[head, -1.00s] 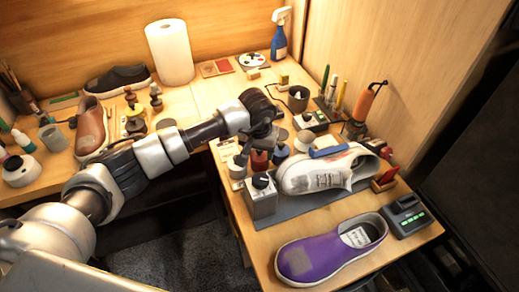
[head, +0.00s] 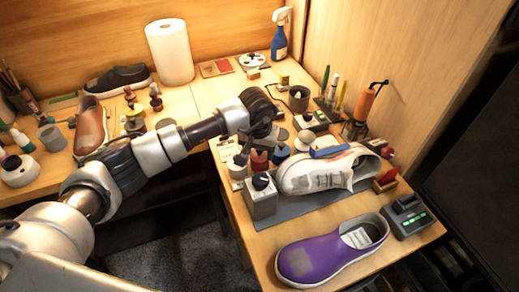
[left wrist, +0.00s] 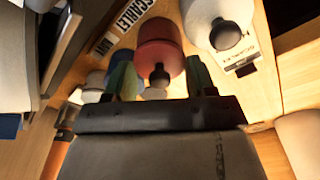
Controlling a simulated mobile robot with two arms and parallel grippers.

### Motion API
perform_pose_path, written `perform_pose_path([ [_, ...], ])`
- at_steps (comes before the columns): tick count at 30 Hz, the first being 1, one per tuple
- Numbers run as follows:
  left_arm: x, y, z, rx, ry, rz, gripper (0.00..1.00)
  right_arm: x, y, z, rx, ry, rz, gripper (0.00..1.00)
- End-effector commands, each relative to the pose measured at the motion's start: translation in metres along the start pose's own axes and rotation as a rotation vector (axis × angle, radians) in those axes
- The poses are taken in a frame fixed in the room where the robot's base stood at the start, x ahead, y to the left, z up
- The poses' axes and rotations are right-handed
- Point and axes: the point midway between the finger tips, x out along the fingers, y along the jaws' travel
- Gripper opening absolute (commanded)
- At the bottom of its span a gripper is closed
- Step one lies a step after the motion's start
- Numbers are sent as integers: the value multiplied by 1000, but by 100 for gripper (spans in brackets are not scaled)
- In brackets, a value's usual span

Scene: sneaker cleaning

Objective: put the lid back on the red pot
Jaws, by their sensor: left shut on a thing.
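The red pot (head: 259,161) stands on the right-hand bench under my left gripper (head: 262,140), which partly hides it in the head view. The lid lines up closely with the pot. I cannot tell whether it touches the rim. My right gripper is not in view.
A white pot (left wrist: 207,12) with a dark knob stands close beside the red one. A blue pot (head: 281,153) is on its other side. A grey box with a knob (head: 261,197), a white sneaker (head: 300,176) and a purple shoe (head: 310,260) are nearer the front.

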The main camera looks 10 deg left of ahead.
Motion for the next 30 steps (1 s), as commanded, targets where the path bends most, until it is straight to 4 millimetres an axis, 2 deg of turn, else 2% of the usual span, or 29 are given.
perform_pose_path([
  [8, 0, 0, 0, 1, 0, 0, 34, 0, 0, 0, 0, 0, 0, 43],
  [9, 0, 0, 0, 1, 0, 0, 60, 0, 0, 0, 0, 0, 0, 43],
  [14, 0, 0, 0, 1, 0, 0, 85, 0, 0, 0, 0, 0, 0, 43],
  [20, 0, 0, 0, 1, 0, 0, 85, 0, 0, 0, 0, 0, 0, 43],
  [23, 0, 0, 0, 1, 0, 0, 100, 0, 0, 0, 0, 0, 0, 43],
  [30, -1, 0, 0, 1, 0, 0, 100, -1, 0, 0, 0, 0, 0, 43],
])
